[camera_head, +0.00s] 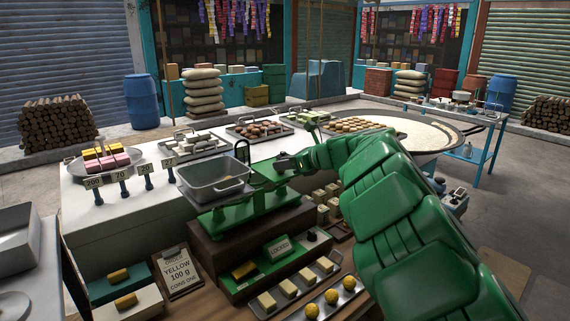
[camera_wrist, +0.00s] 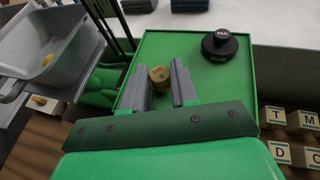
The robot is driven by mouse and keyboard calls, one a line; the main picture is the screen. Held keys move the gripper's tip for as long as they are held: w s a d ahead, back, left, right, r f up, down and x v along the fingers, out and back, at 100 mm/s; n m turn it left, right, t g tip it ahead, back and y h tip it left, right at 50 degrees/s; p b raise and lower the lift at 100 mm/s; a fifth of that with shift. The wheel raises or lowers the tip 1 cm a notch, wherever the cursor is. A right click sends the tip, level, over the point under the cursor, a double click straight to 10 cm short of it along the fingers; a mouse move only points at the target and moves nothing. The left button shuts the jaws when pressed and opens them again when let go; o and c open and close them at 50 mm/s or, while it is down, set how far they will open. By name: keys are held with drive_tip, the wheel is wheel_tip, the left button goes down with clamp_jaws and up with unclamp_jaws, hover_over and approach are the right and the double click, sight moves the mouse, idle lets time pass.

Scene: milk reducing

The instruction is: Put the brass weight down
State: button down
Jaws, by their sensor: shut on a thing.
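My gripper (camera_wrist: 162,84) is shut on the small brass weight (camera_wrist: 160,74), seen top-on between the grey fingers in the wrist view. The weight is over the flat green plate (camera_wrist: 186,48) of the balance; I cannot tell whether it touches the plate. In the head view my gripper (camera_head: 287,163) is at the right side of the green balance (camera_head: 247,213), and the weight is too small to make out there. A round black piece marked PAN (camera_wrist: 220,46) stands on the plate, apart from the fingers.
A grey metal pan (camera_head: 213,190) with a small yellow piece inside sits on the balance's left side. An order board (camera_head: 177,272) reads yellow 100 g. A LOCKED sign (camera_head: 279,247) is at the balance's front. Lettered blocks (camera_wrist: 290,135) lie right of the plate.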

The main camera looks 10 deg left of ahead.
drive_tip(key=c, duration=0.9)
unclamp_jaws()
drive_tip(key=shift+f, duration=0.1)
drive_tip(key=v, duration=1.2)
drive_tip(key=shift+r, duration=0.25)
